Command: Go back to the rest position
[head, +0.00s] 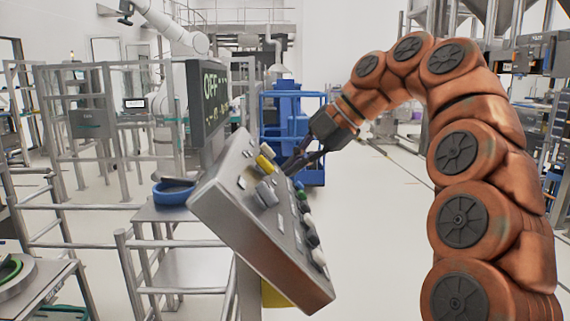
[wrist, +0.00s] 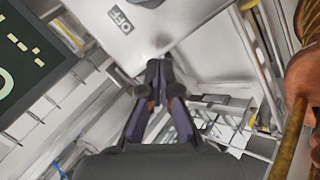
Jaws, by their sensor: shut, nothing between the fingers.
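My gripper (head: 290,167) is at the end of my copper-coloured arm, by the upper right edge of a tilted grey control panel (head: 236,205). Its fingers are together with nothing between them; they also show in the wrist view (wrist: 160,75). The panel carries a yellow button (head: 265,164), grey knobs and a row of coloured buttons along its right side. In the wrist view the fingertips overlap the edge of the panel (wrist: 150,25), beside an "OFF" label. I cannot tell whether they touch it.
A dark display (head: 208,105) reading "OFF" stands behind the panel. A blue bin-like unit (head: 283,108) stands behind my gripper. Metal railings (head: 130,240) and a blue round dish (head: 174,192) are at the left. The white floor (head: 375,230) between panel and arm looks clear.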

